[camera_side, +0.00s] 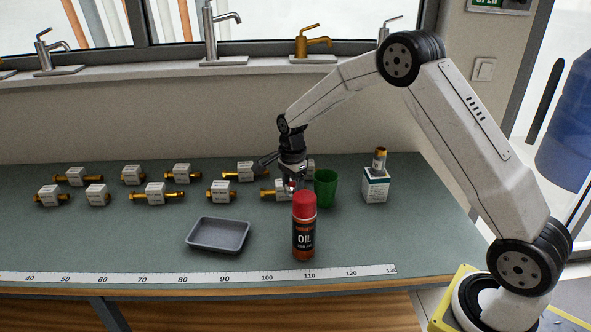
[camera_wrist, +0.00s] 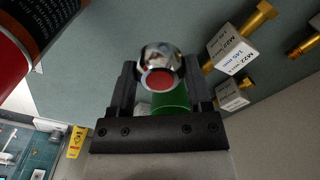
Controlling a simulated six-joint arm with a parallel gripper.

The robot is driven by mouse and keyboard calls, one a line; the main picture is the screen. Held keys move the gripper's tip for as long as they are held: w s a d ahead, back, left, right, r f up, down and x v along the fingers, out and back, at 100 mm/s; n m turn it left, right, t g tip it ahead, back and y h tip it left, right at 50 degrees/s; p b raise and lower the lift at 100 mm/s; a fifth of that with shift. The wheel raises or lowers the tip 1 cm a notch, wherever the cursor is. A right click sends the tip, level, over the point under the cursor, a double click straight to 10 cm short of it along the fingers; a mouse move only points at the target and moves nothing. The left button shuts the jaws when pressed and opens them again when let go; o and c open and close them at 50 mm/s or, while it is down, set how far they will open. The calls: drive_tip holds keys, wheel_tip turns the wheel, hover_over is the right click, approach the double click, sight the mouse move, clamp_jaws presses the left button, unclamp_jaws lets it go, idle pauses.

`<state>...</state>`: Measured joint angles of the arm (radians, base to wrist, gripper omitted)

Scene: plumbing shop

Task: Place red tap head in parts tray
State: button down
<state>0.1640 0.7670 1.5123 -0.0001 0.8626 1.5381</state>
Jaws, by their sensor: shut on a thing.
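The red tap head (camera_wrist: 160,72) is a round chrome piece with a red centre, seen in the wrist view between my two black fingers. My gripper (camera_side: 291,180) is shut on it. In the side view the tap head is small and partly hidden behind the top of the oil can, so its height above the bench is hard to tell. The parts tray (camera_side: 217,236) is a shallow grey tray lying empty on the bench, to the left of my gripper and nearer the front. It does not show in the wrist view.
A red-capped oil can (camera_side: 304,228) stands upright just in front of my gripper, right of the tray. A green cup (camera_side: 326,187) is close on the right. A box (camera_side: 375,187) stands farther right. Several labelled brass fittings (camera_side: 158,194) lie behind and left.

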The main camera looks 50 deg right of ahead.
idle(0.3)
drive_tip(key=s+a+r+n, duration=0.1)
drive_tip(key=s+a+r, duration=0.15)
drive_tip(key=a, duration=0.45)
drive_tip(key=s+a+r+n, duration=0.1)
drive_tip(key=s+a, duration=0.2)
drive_tip(key=a, duration=0.4)
hover_over(231, 238)
drive_tip(key=s, duration=0.1)
wheel_tip(231, 238, down, 8)
drive_tip(key=shift+s+f, duration=0.1)
drive_tip(key=shift+f, duration=0.1)
drive_tip(key=shift+w+f, duration=0.5)
drive_tip(key=shift+w+f, duration=0.15)
drive_tip(key=shift+f, duration=1.55)
drive_tip(key=shift+f, duration=0.15)
